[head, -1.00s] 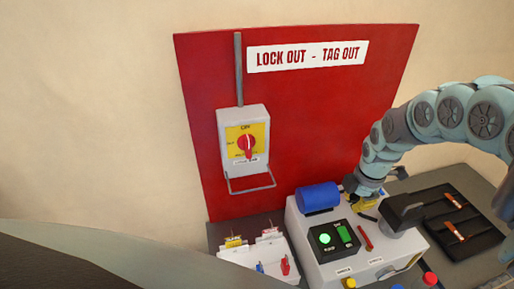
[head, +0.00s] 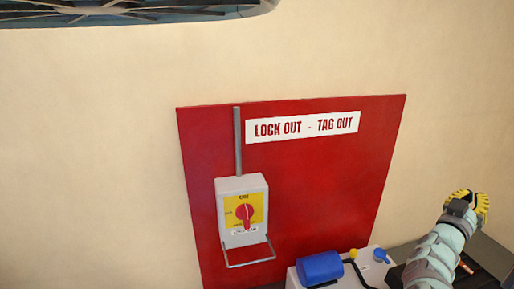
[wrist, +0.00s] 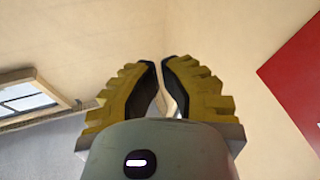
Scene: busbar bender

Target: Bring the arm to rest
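My gripper (head: 468,203) shows at the right of the head view, raised above the machine with its yellow ribbed fingers up. In the wrist view my gripper (wrist: 160,64) has its two fingers close together, with a narrow gap between the dark pads. Wall shows through the gap, and nothing is held. The gripper is clear of everything around it. My forearm runs down from it to the lower edge of the head view.
A red lock-out board (head: 320,190) carries a grey switch box (head: 230,187) with a red knob (head: 245,212) and a wire loop below. The white machine (head: 372,268) with a blue cylinder (head: 320,267) stands at the bottom. A window (wrist: 28,97) is at left in the wrist view.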

